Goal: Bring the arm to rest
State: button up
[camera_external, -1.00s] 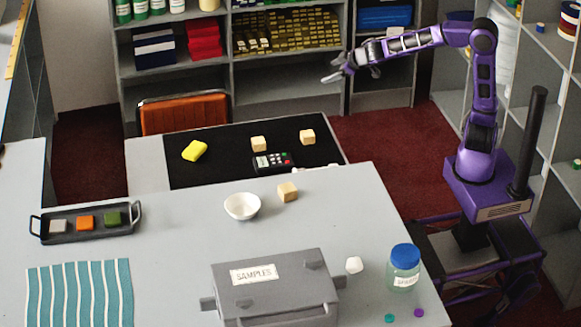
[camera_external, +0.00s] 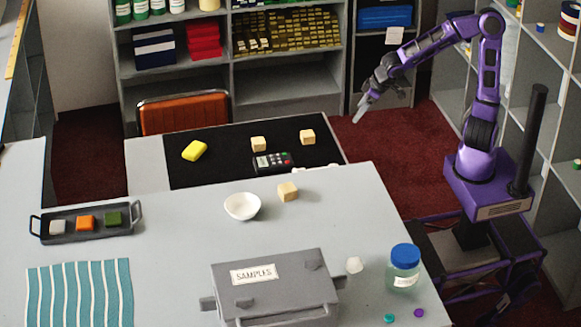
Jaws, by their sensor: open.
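My gripper (camera_external: 362,108) is at the end of my purple arm, in the air to the right of the black mat's far right corner. It is open and holds nothing. The arm is bent at a high elbow, with the forearm sloping down to the left. The gripper points downward and appears clear of the counter and of every object.
The grey counter (camera_external: 330,225) bears a white bowl (camera_external: 242,207), a wooden cube (camera_external: 288,191), a SAMPLES case (camera_external: 275,285), a blue-lidded jar (camera_external: 404,265) and a tray (camera_external: 120,222). A card terminal (camera_external: 272,162) lies on the black mat (camera_external: 225,165). Shelves (camera_external: 290,75) stand behind.

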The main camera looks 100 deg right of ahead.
jog(key=s+a+r+n+y, duration=0.1)
jog(key=s+a+r+n, duration=0.1)
jog(key=a, duration=0.6)
jog(key=s+a+r+n+t+y, duration=0.1)
jog(key=s+a+r+n, duration=0.1)
jog(key=a, duration=0.6)
jog(key=s+a+r+n+y, duration=0.1)
jog(key=s+a+r, duration=0.3)
jog(key=a, duration=0.4)
jog(key=shift+s+a+r+n+t+y, duration=0.15)
jog(key=shift+s+r+n+t+y, duration=0.2)
jog(key=shift+s, duration=0.5)
